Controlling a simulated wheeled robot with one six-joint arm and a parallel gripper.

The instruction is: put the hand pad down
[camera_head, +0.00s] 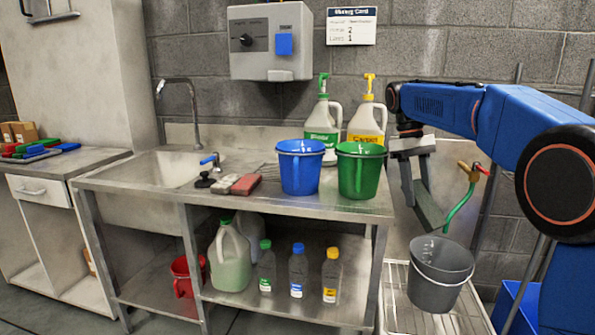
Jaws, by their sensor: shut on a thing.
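My gripper (416,182) points down at the right of the steel counter, beside the green bucket. It is shut on a dark grey-green flat slab, which looks like the hand pad (430,210). The pad hangs tilted in the air, above and left of the grey bucket. The fingers hide part of its upper end. A grey block (224,185) and a red block (246,185) lie on the counter left of the blue bucket, with a small dark item (204,181) beside them.
The blue bucket (301,170) and green bucket (358,172) crowd the counter's right end (345,208), with two jugs behind. A green hose (460,205) hangs close right of the pad. The left counter (95,160) holds coloured items.

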